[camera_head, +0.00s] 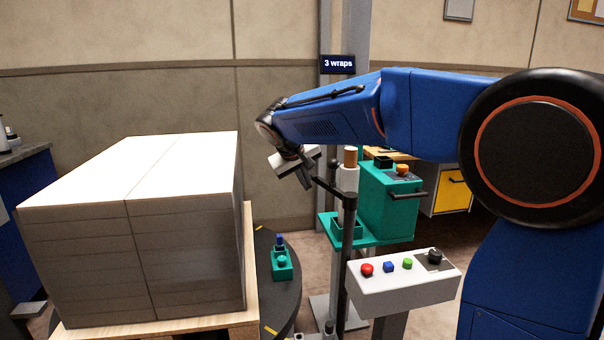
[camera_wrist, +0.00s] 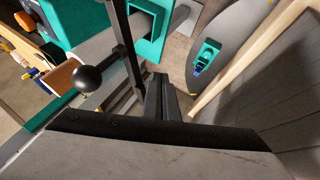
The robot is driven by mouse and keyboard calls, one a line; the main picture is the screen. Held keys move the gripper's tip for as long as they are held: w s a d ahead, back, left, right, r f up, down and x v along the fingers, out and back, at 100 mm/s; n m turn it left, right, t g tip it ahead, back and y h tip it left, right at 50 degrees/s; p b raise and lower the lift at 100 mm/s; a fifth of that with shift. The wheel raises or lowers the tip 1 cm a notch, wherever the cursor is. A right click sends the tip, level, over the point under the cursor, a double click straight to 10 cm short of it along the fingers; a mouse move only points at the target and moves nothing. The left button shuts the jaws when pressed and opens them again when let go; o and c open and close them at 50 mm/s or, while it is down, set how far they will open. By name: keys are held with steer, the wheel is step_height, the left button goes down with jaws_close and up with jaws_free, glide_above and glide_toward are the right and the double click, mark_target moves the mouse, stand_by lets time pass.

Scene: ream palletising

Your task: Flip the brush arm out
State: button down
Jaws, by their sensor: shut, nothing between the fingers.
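A dark bar, which looks like the brush arm (camera_head: 331,188), reaches left from the top of a black post (camera_head: 349,235) toward my gripper. In the wrist view a dark bar (camera_wrist: 124,40) runs down from the top edge, with a black ball knob (camera_wrist: 88,79) on a short stem at its left. My gripper (camera_head: 304,180) is shut and empty, tilted down at the left end of the bar. In the wrist view the fingers (camera_wrist: 160,90) are together, just right of the bar. I cannot tell whether they touch it. No bristles can be made out.
A tall stack of reams (camera_head: 130,230) on a wooden pallet (camera_head: 250,260) stands left on a dark turntable (camera_head: 288,300). A teal device (camera_head: 282,264) sits on the turntable. A white button box (camera_head: 400,285) and teal carriage (camera_head: 388,205) stand right of my gripper. A sign reads "3 wraps".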

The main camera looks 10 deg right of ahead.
mark_target(327, 182)
steer(key=shift+w+d+r, duration=0.1)
steer(key=shift+w+d, duration=0.15)
steer(key=shift+d, duration=0.75)
steer(key=shift+w+d, duration=0.25)
steer(key=shift+d, duration=0.7)
steer(key=shift+w+d+m+h, duration=0.3)
steer(key=shift+d+m, duration=0.1)
steer(key=shift+m, duration=0.1)
steer(key=d, duration=0.1)
steer(key=w+d+m+g, duration=0.1)
steer(key=shift+d+m+h, duration=0.3)
steer(key=shift+d, duration=0.15)
